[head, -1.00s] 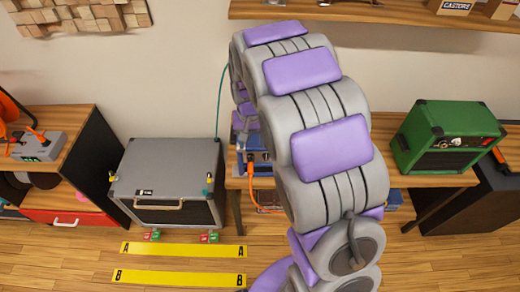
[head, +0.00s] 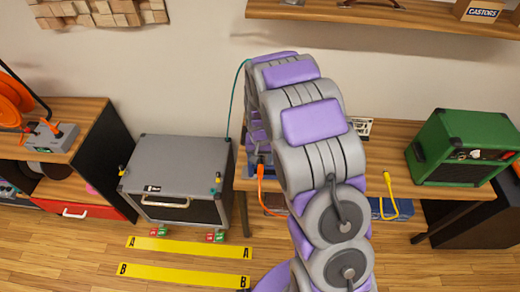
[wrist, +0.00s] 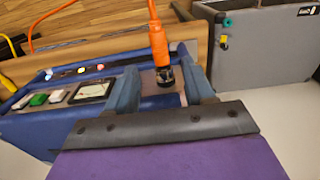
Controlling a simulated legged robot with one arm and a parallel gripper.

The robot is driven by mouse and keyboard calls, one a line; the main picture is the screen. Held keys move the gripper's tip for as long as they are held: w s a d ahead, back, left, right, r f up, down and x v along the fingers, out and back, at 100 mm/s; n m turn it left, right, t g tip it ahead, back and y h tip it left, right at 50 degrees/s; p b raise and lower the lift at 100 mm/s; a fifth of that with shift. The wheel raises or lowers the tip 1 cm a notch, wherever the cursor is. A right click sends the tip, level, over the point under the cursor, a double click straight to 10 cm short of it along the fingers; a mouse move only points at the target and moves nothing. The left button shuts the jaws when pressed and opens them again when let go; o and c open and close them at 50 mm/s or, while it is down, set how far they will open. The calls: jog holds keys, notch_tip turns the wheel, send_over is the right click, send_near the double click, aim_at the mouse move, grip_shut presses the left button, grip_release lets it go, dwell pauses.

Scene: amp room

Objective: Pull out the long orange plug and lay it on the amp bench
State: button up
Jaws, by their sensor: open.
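The long orange plug (wrist: 157,38) stands in a dark round socket (wrist: 165,76) on a blue unit (wrist: 100,110) in the wrist view. My gripper (wrist: 160,68) is open, with one finger on each side of the plug's lower end. I cannot tell whether the fingers touch it. In the head view the plug (head: 260,172) shows left of my arm, with an orange cable hanging below it. The blue unit stands on a wooden bench (head: 392,158). My arm hides most of the unit and the gripper in that view.
A green amp (head: 455,150) sits at the bench's right end, with bare wood left of it. A yellow cable (head: 388,190) hangs over the front edge. A grey case (head: 180,165) stands left of the bench. Yellow strips A (head: 190,248) and B (head: 185,274) mark the floor.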

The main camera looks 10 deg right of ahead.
aim_at(260, 168)
notch_tip(260, 168, down, 6)
jog(key=shift+a+r, duration=0.1)
jog(key=shift+r, duration=0.05)
dwell(0.3)
grip_shut()
dwell(0.7)
